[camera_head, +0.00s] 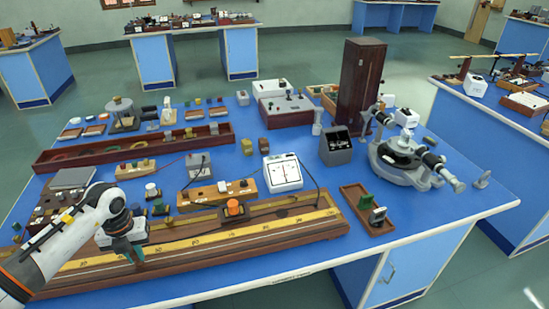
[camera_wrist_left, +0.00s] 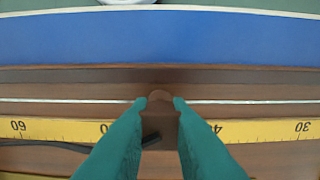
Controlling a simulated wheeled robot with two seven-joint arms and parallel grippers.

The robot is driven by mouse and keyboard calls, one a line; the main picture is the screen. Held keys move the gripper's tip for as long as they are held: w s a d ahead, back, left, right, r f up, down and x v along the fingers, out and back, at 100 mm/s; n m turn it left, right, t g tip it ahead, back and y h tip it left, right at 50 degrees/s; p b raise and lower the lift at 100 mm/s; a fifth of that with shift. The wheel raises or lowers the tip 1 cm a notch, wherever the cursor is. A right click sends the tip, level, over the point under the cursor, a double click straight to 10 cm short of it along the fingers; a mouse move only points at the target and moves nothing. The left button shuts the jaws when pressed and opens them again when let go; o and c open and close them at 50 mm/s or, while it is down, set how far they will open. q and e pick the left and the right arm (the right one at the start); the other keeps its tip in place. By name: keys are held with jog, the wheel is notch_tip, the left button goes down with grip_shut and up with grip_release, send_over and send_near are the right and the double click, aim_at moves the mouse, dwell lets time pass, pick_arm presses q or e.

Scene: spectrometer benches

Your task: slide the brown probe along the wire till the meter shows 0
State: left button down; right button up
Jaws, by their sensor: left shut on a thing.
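The brown probe (camera_wrist_left: 160,95) shows between the teal fingertips in the left wrist view, at the thin pale wire (camera_wrist_left: 250,102). My left gripper (camera_head: 132,252) is shut on it, low over the left part of the long wooden board (camera_head: 335,229). In the head view the probe is hidden by the fingers. A yellow scale (camera_head: 200,241) runs along the board; in the wrist view the fingers are between its 60 and 30 marks. The white meter (camera_head: 283,172) stands behind the board; its needle is too small to read. My right gripper is out of view.
An orange-topped block (camera_head: 234,208) sits at the board's back edge. Behind it is a wooden strip with terminals (camera_head: 215,194). Dark leads run near the meter and board. A small wooden tray (camera_head: 366,209) stands right of the board. The blue bench top (camera_head: 440,225) is clear at front right.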

pick_arm(q)
jog(key=shift+s+d+f, duration=0.1)
jog(key=shift+s+f, duration=0.15)
jog(key=shift+f, duration=0.1)
jog(key=c, duration=1.5)
grip_release()
jog(key=shift+w, duration=0.1)
jog(key=shift+o, duration=1.1)
jog(key=shift+w, duration=0.15)
jog(key=shift+r, duration=0.1)
jog(key=shift+r, duration=0.1)
